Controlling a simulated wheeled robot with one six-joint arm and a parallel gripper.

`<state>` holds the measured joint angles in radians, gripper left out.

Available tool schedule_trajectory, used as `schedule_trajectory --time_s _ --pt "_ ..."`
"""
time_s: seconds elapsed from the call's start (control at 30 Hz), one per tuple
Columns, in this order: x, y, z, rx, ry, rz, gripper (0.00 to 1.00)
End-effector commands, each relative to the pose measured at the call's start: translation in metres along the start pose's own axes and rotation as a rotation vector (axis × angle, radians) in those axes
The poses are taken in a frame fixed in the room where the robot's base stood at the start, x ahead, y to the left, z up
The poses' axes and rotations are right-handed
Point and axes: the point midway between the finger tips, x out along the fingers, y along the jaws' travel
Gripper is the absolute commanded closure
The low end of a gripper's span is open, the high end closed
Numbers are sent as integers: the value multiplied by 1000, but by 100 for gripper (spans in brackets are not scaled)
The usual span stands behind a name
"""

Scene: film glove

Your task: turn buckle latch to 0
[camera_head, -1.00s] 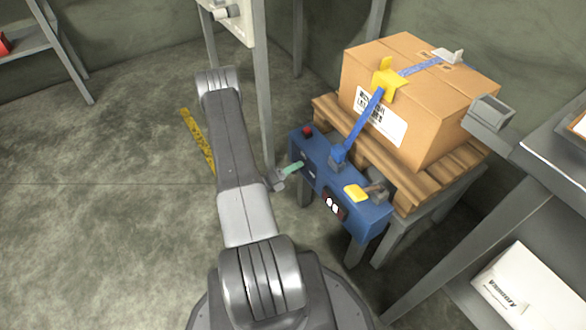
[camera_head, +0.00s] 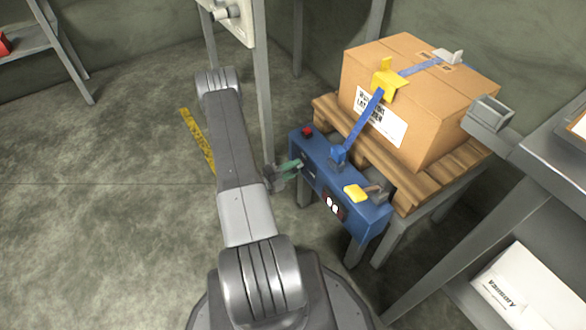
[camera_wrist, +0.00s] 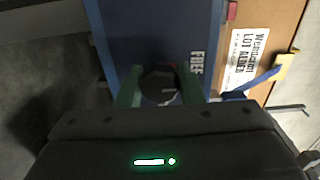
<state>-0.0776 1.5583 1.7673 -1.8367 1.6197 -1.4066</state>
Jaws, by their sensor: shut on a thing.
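The blue strapping unit (camera_head: 322,170) stands in front of the boxed pallet. In the wrist view its blue face (camera_wrist: 155,30) fills the upper middle, with a white "FREE" label (camera_wrist: 196,62) on it. A dark round knob, which looks like the buckle latch (camera_wrist: 160,80), sits on that face. My gripper (camera_wrist: 160,90) is shut on the latch, one green finger on each side of it. In the head view my gripper (camera_head: 290,168) meets the left front side of the unit. The latch is hidden there.
A cardboard box (camera_head: 415,95) sits on a wooden pallet (camera_head: 440,175), held by a blue strap (camera_head: 362,122) with a yellow corner guard (camera_head: 387,82). A grey post (camera_head: 263,90) stands close behind my arm. A shelf with a white box (camera_head: 520,290) is at right.

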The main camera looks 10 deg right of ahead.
Motion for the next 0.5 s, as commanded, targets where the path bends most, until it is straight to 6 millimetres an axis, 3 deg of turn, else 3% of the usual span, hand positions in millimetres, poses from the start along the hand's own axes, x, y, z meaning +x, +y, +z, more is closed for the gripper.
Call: schedule_trajectory --time_s 0.33,0.37,0.43,0.5 --pt "0 0 0 -3 -2 1 89" --pt "0 0 0 -3 -2 1 60" --pt "0 0 0 -3 -2 0 47" --pt "0 0 0 -2 -1 0 45"
